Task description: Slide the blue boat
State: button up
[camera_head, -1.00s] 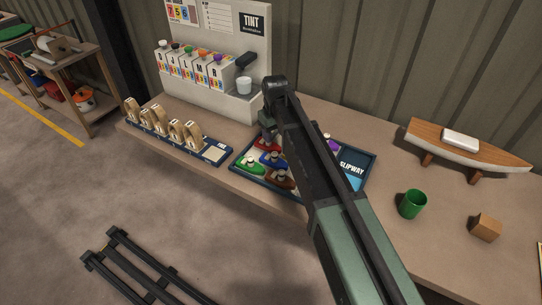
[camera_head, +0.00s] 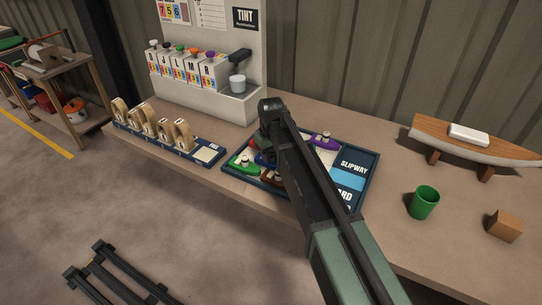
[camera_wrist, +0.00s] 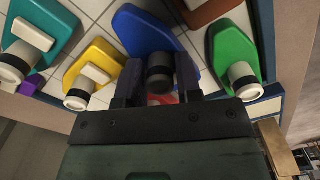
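The blue boat (camera_wrist: 150,28) lies on the puzzle tray, in the upper middle of the wrist view. Its dark-topped peg (camera_wrist: 159,72) stands between the fingers of my gripper (camera_wrist: 160,84), one finger close against each side. The gripper looks shut on this peg. In the head view a small part of the blue boat (camera_head: 265,158) shows beside my gripper (camera_head: 266,145); my arm hides most of it. The tray (camera_head: 362,180) is dark blue-edged and reads SLIPWAY.
A yellow boat (camera_wrist: 95,68) and a teal boat (camera_wrist: 50,22) lie left of the blue one in the wrist view, a green boat (camera_wrist: 232,50) right. A purple boat (camera_head: 324,141) is at the tray's back. A green cup (camera_head: 423,202) and wooden block (camera_head: 504,225) stand right.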

grip_shut()
jog(key=shift+w+a, duration=0.1)
jog(key=w+a, duration=0.1)
jog(key=a, duration=0.1)
jog(key=w+a, duration=0.2)
jog(key=a, duration=0.1)
jog(key=shift+a, duration=0.3)
jog(key=shift+o, duration=2)
grip_release()
jog(key=shift+a, duration=0.15)
